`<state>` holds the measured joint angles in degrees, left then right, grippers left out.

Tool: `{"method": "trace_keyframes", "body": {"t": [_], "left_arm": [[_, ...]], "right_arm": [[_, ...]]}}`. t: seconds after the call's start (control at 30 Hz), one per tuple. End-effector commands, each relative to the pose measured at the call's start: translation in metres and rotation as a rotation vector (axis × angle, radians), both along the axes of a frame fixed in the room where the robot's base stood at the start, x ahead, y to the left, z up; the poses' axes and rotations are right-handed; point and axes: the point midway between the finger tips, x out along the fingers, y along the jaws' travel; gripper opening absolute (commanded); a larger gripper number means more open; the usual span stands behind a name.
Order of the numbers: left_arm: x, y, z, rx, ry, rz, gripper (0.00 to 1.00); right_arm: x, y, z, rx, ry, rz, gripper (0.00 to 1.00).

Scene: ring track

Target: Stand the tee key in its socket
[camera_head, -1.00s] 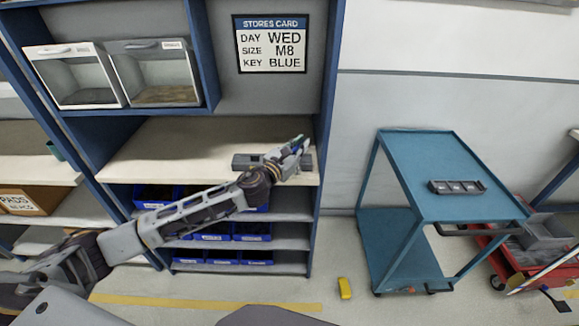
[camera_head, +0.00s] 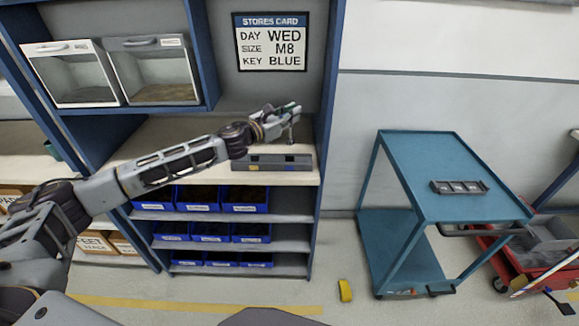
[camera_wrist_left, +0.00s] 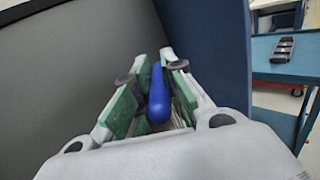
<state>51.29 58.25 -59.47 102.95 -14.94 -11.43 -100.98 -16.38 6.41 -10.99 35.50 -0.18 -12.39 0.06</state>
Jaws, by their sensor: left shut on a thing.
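My left gripper (camera_head: 284,117) is shut on the tee key, whose blue handle (camera_wrist_left: 158,95) shows between the green-padded fingers in the left wrist view. In the head view the gripper is above the workbench shelf, and a thin grey shaft (camera_head: 291,135) seems to hang below it. A long grey block (camera_head: 272,162) with dark recesses and small yellow and blue marks lies on the shelf below the gripper; the shaft's lower end is too small to place exactly. My right gripper is in neither view.
A stores card (camera_head: 271,44) reads WED, M8, BLUE. A teal cart (camera_head: 440,160) at the right bears a dark compartment tray (camera_head: 458,187). A yellow item (camera_head: 345,290) lies on the clear floor.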

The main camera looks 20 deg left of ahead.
Motion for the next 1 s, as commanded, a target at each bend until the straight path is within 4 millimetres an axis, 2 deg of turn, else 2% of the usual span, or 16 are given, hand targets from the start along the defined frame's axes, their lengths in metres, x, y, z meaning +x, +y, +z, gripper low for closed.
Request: {"method": "trace_keyframes", "body": {"t": [0.2, 0.57, 1.0], "left_arm": [[0.002, 0.005, 0.005, -0.001, 0.000, -0.002, 0.00], [0.002, 0.004, 0.003, -0.002, 0.000, -0.002, 0.00], [0.002, 0.004, -0.033, -0.004, 0.003, -0.002, 0.00]], "right_arm": [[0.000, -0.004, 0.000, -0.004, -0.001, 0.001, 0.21], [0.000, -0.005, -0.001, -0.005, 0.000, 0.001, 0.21], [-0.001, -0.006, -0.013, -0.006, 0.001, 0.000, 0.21]]}}
